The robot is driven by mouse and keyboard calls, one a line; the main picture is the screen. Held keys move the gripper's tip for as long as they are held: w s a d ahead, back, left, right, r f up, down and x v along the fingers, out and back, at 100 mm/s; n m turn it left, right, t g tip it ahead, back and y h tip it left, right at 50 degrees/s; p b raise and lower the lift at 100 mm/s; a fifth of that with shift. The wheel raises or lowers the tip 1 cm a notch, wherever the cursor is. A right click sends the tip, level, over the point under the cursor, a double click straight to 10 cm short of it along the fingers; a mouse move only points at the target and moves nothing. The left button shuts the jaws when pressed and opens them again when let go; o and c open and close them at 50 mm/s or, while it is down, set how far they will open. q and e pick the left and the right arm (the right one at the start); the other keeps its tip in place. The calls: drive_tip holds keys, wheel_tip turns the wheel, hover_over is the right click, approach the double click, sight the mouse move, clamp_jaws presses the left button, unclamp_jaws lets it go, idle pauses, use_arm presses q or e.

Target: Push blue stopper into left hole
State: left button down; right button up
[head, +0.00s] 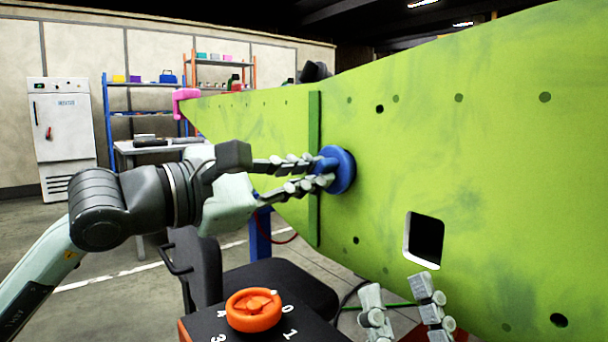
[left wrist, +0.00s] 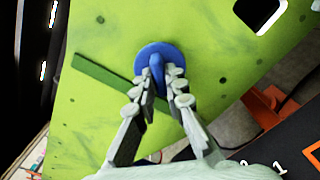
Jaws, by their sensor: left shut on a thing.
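The blue stopper (head: 342,171) has a round disc and a raised handle. Its disc lies against, or very close to, the face of the green wing panel (head: 480,160), right of a darker green strip. My left gripper (head: 325,170) is shut on the handle. The left wrist view shows the stopper (left wrist: 172,62) with the fingers (left wrist: 156,85) on either side of its handle. Any hole behind the disc is hidden. A dark square hole (head: 424,240) is open in the panel, lower right. My right gripper (head: 404,305) is at the bottom, fingers apart and empty.
An orange knob (head: 254,309) sits on a dark numbered box below the left gripper. A black chair (head: 280,285) stands behind it. A pink clamp (head: 184,100) is at the panel's far end. Small dark holes dot the panel.

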use_arm(q)
drive_tip(key=shift+x, duration=0.85)
drive_tip(key=c, duration=1.5)
unclamp_jaws()
drive_tip(key=v, duration=1.2)
